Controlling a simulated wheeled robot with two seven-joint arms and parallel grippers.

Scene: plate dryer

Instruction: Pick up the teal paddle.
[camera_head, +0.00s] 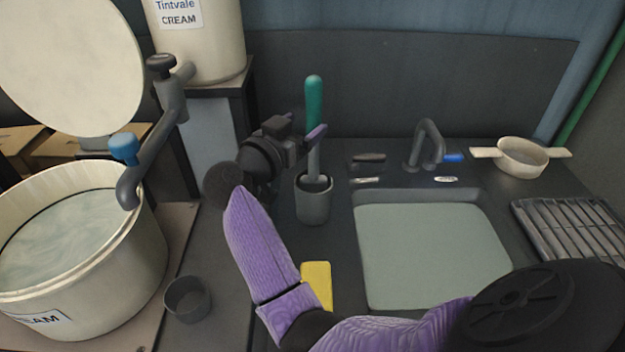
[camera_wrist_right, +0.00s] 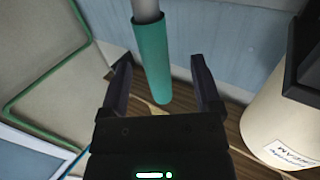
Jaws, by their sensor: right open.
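The teal paddle (camera_head: 314,105) stands nearly upright in a grey cup (camera_head: 313,207) left of the sink, teal handle up and grey shaft below. Its lower end is hidden in the cup. My right gripper (camera_head: 306,127) is open beside the paddle, near where the handle meets the shaft. In the right wrist view the teal handle (camera_wrist_right: 153,60) shows between the two spread fingers of the right gripper (camera_wrist_right: 161,75), with gaps on both sides. I cannot tell whether it lies fully between the fingertips in depth. My left gripper is not in view.
A sink (camera_head: 432,255) with a dark faucet (camera_head: 430,143) is at the right. A cream pot (camera_head: 120,258) under a tap (camera_head: 152,160) stands at the left. A yellow sponge (camera_head: 317,284), small dark cup (camera_head: 187,312), cream pan (camera_head: 522,160) and slatted rack (camera_head: 570,232) lie around.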

